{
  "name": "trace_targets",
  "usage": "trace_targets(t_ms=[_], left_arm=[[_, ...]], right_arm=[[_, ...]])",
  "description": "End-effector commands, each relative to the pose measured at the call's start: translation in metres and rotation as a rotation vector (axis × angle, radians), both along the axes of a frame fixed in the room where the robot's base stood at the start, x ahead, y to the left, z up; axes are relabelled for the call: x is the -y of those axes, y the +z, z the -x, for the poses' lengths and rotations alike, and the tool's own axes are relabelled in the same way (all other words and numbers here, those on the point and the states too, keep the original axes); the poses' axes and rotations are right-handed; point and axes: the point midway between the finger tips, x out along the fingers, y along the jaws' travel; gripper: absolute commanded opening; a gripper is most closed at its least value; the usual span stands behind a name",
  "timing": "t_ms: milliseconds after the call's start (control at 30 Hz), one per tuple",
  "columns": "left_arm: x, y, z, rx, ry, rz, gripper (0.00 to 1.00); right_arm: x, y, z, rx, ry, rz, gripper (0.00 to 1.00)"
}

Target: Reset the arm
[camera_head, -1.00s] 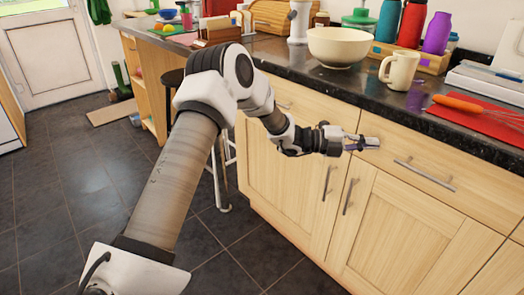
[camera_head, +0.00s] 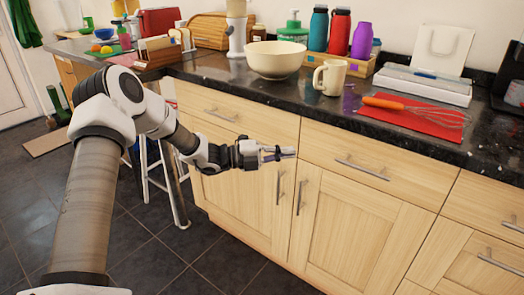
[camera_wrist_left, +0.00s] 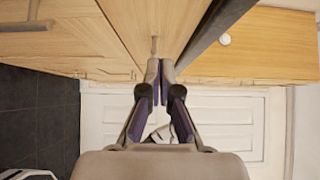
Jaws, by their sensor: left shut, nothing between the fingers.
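My left gripper (camera_head: 286,153) is in the middle of the head view, at the end of my left arm that comes in from the left. Its fingers are together and hold nothing. It is in front of the light wood drawers, below the counter edge. I cannot tell how far it is from the drawer fronts. In the left wrist view the gripper (camera_wrist_left: 160,68) shows its fingertips meeting, with wooden fronts and a white door beyond. My right gripper is not in view.
The dark counter (camera_head: 300,100) bears a cream bowl (camera_head: 275,62), a mug (camera_head: 330,78), several bottles and a red mat (camera_head: 408,118) with a whisk (camera_head: 435,112). A stool (camera_head: 172,190) stands behind my left arm. Drawer handles (camera_head: 362,170) stick out. The dark floor (camera_head: 150,262) in front is clear.

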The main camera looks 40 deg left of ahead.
Motion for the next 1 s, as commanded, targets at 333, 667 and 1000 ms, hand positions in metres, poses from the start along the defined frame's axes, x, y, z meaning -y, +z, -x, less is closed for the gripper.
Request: trace_targets(t_ms=[333,667,1000], left_arm=[[-0.034,-0.002,0.033,-0.002,-0.002,-0.001,0.0],[0.004,-0.057,0.041,-0.12,-0.087,-0.057,0.0],[0.144,-0.24,0.226,-0.408,-0.741,-0.546,0.0]], right_arm=[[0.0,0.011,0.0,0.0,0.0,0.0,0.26],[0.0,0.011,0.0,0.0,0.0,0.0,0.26],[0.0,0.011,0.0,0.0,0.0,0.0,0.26]])
